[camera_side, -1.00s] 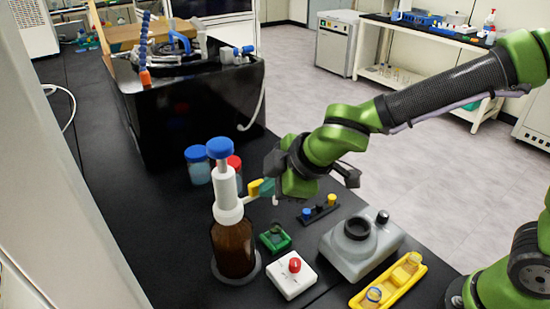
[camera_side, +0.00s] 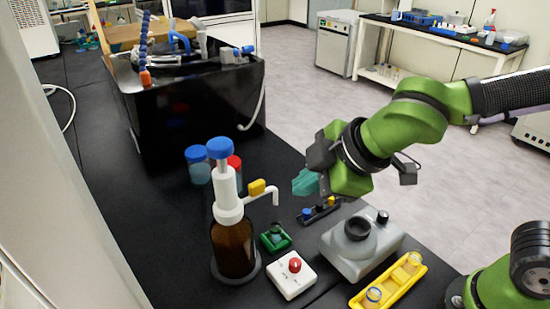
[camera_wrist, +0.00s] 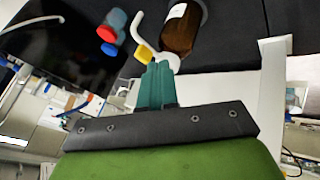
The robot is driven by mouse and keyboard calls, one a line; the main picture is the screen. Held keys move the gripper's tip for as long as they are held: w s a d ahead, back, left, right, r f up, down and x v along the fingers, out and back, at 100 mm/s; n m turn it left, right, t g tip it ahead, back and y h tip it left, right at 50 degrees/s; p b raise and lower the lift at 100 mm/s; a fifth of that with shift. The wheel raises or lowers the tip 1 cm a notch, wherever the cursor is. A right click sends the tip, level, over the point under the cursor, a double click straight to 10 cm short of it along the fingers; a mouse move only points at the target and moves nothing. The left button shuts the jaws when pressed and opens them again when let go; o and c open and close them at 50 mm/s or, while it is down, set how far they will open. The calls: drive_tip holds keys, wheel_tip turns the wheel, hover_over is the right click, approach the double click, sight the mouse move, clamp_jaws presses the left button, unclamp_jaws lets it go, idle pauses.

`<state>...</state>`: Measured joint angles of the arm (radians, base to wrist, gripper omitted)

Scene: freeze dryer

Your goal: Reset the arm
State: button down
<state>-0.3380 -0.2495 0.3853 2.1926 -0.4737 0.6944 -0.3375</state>
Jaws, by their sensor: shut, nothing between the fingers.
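My gripper (camera_side: 306,182) is in the air to the right of the brown dispenser bottle (camera_side: 234,248), above the bench. Its teal fingers are shut with nothing between them, and they also show in the wrist view (camera_wrist: 156,86). The bottle stands upright with a white pump, a blue cap and a yellow piece on its spout (camera_side: 262,194). My fingers are apart from the spout in the side view. In the wrist view the bottle (camera_wrist: 180,30) lies beyond the fingertips, partly hidden by them.
Under and near my gripper are a small rack (camera_side: 320,211), a green holder (camera_side: 275,238), a white box with a red knob (camera_side: 292,276), a grey mixer (camera_side: 350,259) and a yellow tray (camera_side: 390,283). Capped jars (camera_side: 199,167) stand behind the bottle. The black freeze dryer (camera_side: 200,115) is at the back.

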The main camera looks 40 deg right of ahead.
drive_tip(key=s+d+m, duration=0.3)
drive_tip(key=d+m, duration=0.5)
drive_tip(key=d, duration=0.1)
drive_tip(key=s+d+m, duration=0.3)
drive_tip(key=d+m, duration=0.5)
drive_tip(key=d, duration=0.1)
drive_tip(key=shift+d+r+m, duration=0.15)
drive_tip(key=shift+d+m, duration=0.15)
drive_tip(key=shift+m, duration=0.1)
drive_tip(key=shift+w, duration=0.1)
